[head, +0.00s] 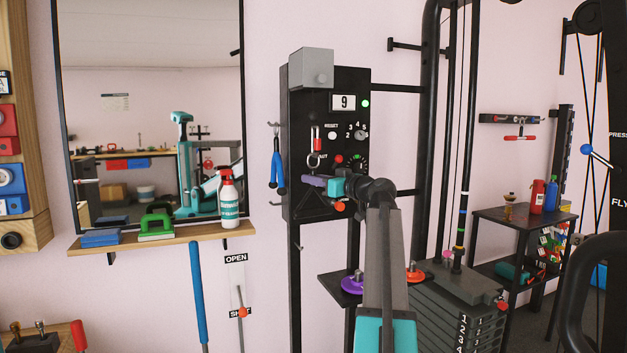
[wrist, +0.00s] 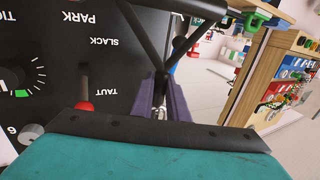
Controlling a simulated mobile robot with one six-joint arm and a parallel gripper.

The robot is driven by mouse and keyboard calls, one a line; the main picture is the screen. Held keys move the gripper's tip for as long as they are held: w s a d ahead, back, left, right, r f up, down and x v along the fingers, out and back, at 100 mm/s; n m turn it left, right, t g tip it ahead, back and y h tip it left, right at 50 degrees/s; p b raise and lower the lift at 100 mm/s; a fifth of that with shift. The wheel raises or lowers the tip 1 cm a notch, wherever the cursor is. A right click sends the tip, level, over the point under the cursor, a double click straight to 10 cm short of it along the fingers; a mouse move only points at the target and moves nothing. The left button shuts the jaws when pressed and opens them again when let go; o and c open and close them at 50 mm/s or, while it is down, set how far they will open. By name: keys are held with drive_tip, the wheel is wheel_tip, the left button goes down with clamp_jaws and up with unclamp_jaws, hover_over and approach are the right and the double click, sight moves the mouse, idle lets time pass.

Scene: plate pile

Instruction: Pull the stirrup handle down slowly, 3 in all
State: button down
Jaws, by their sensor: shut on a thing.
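The black stirrup handle (wrist: 150,38) shows in the wrist view as slanted side bars meeting at a narrow end, with a thick crossbar at the top of the picture. In the head view it hangs in front of the black panel (head: 297,120), partly hidden by my arm. My gripper (wrist: 160,98) has purple fingers, shut on the handle's narrow end, with a bit of metal between them. In the head view my gripper (head: 313,181) lies sideways across the panel's lower part. The panel's display (head: 344,102) reads 9, and a green light (head: 365,103) is lit beside it.
A red-topped hook with a ring (head: 314,160) hangs just above my gripper. A shelf (head: 150,236) with a spray bottle (head: 229,200) is further left. The weight stack (head: 465,315) stands at the lower right.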

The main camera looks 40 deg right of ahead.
drive_tip(key=shift+f, duration=0.2)
drive_tip(key=shift+f+b, duration=0.9)
drive_tip(key=shift+f, duration=0.35)
drive_tip(key=shift+f+b, duration=0.85)
drive_tip(key=shift+f, duration=0.25)
